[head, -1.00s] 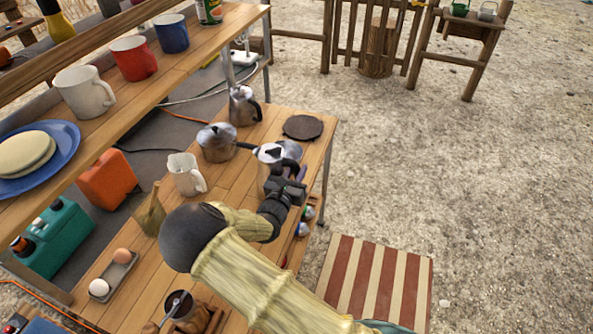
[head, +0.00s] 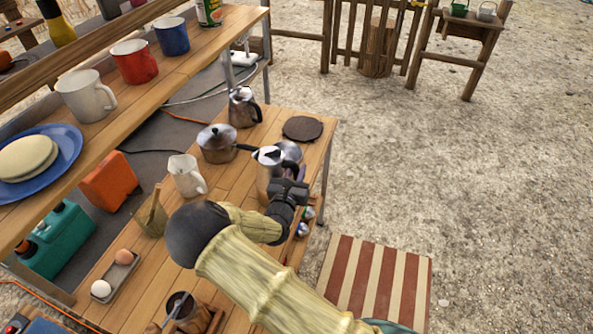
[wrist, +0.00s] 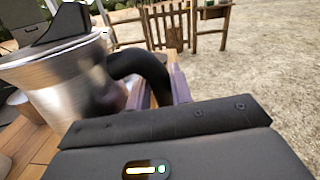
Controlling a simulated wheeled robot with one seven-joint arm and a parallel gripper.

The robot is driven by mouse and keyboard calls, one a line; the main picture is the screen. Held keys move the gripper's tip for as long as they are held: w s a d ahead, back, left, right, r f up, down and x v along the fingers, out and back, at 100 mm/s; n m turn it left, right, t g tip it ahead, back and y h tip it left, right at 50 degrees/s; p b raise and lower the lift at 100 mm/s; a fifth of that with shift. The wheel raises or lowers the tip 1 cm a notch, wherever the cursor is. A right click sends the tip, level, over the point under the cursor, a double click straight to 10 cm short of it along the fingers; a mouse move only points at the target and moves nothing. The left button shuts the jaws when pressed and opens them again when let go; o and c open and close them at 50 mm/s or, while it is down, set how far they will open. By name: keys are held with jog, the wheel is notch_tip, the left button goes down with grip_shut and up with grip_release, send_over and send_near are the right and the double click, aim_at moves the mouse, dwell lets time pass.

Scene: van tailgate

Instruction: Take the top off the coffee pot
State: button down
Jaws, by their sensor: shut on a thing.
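The coffee pot (head: 266,175) is a silver pot with a black handle, upright near the right edge of the wooden table. Its top (head: 268,155) is silver with a dark wedge-shaped piece on it, and looks seated on the pot. My gripper (head: 289,181) is at the pot's right side, shut on the black handle. In the wrist view the handle (wrist: 140,62) curves from the silver pot (wrist: 65,88) to between my fingers (wrist: 162,92). The lower part of the grip is hidden by my gripper body.
A round silver thing (head: 291,150) shows just behind the pot; I cannot tell what it is. A saucepan (head: 215,143), a smaller metal pot (head: 243,108), a white jug (head: 185,175) and a dark round mat (head: 303,128) are close by. A shelf with mugs stands left.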

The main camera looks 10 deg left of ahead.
jog(key=shift+r+n+y+p, duration=0.2)
jog(key=shift+n+y+p, duration=0.4)
jog(key=shift+y+p, duration=0.4)
jog(key=shift+r+p, duration=2.55)
jog(key=shift+r, duration=0.5)
